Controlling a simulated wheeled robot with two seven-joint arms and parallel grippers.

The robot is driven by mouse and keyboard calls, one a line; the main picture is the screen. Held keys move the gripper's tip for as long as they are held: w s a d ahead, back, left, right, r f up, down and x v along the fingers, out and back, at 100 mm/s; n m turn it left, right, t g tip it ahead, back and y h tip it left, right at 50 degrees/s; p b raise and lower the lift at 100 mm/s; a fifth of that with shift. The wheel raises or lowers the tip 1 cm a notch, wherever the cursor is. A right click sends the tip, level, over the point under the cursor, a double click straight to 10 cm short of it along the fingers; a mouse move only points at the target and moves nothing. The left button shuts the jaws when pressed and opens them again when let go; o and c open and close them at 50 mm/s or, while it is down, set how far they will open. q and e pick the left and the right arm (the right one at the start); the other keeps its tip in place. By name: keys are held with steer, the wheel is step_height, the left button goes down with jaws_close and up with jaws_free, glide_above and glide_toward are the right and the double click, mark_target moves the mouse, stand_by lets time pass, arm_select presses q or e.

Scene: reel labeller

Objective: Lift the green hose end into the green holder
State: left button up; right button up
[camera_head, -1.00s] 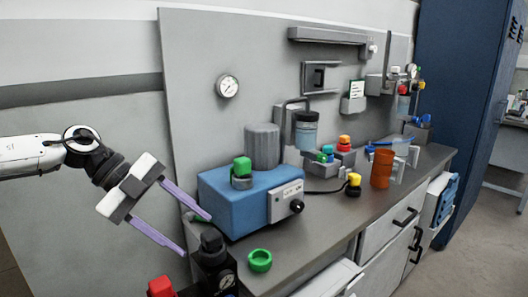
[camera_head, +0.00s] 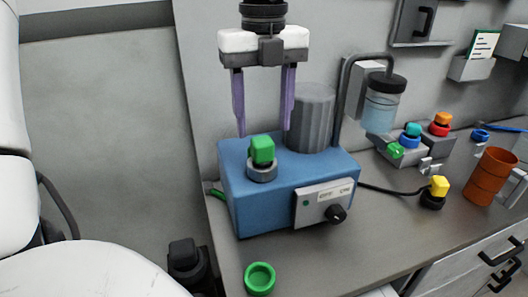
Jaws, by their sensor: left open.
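A green block-shaped end (camera_head: 262,150) stands upright in a grey collar (camera_head: 262,172) on top of the blue box (camera_head: 265,208). A green ring-shaped holder (camera_head: 259,279) lies on the bench in front of the box. My left gripper (camera_head: 264,131) points down from above, open and empty. Its two purple fingers are spread wide, with their tips at about the height of the block's top in the picture. I cannot tell whether the fingers are level with the block in depth. A short green piece (camera_head: 217,193) shows at the box's left side. My right gripper is not in view.
A grey ribbed cylinder (camera_head: 311,118) stands on the box close behind the fingers. A bent dark pipe and a jar (camera_head: 382,103) stand to the right. A yellow-topped plug (camera_head: 439,187), an orange cup (camera_head: 490,176) and a grey block with coloured caps are farther right.

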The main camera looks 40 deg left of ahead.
arm_select(q)
step_height(320, 180, down, 4)
steer(key=shift+s+a+f+p, duration=0.15)
steer(key=shift+f+p, duration=0.1)
steer(key=shift+p, duration=0.1)
steer(key=shift+f, duration=0.4)
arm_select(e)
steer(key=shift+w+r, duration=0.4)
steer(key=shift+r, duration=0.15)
arm_select(q)
steer(key=shift+c, duration=0.3)
steer(key=c, duration=1.2)
step_height(320, 180, up, 10)
steer(key=shift+r, duration=0.15)
step_height(320, 180, up, 5)
steer(key=p, duration=0.4)
glide_above(262, 140)
steer(key=shift+r+p, duration=0.35)
steer(key=shift+r, duration=0.55)
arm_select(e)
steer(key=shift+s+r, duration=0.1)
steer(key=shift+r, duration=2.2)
